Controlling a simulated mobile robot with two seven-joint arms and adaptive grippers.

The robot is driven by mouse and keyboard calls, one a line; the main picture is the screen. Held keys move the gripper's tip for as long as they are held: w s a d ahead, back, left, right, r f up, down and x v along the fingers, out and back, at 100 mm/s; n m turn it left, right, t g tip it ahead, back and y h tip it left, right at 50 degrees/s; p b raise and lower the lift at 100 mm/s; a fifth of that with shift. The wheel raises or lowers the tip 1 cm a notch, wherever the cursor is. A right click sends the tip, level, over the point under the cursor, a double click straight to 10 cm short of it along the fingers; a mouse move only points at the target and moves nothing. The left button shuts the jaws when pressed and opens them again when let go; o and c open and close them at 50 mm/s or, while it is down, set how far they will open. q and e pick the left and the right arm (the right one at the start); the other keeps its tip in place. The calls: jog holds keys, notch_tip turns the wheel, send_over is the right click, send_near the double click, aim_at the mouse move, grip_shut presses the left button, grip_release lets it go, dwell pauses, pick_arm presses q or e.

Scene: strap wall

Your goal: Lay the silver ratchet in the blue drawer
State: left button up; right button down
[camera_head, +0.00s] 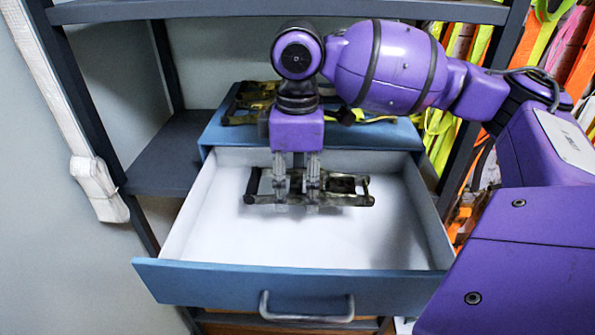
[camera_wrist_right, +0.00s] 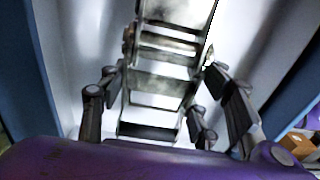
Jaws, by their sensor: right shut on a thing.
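The silver ratchet (camera_head: 345,190), a dull metal frame with dark worn patches, is in my right gripper (camera_head: 296,190), over the white floor of the open blue drawer (camera_head: 250,278). The fingers are shut on its body, and it lies roughly level, inside the drawer walls. A soft shadow shows below it; I cannot tell whether it touches the floor. In the right wrist view the ratchet (camera_wrist_right: 160,85) runs lengthwise between the fingers (camera_wrist_right: 160,110). My left gripper is not in view.
Another ratchet (camera_head: 248,100) and a yellow strap piece (camera_head: 378,120) lie on the blue cabinet top behind the drawer. Dark shelf posts flank the drawer. Coloured straps (camera_head: 440,140) hang at right, a white strap (camera_head: 90,170) at left. The drawer floor around the ratchet is bare.

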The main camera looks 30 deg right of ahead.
jog(key=shift+f, duration=2.05)
jog(key=c, duration=0.5)
grip_release()
jog(key=shift+f, duration=0.15)
notch_tip(320, 180, up, 12)
jog(key=shift+r, duration=0.1)
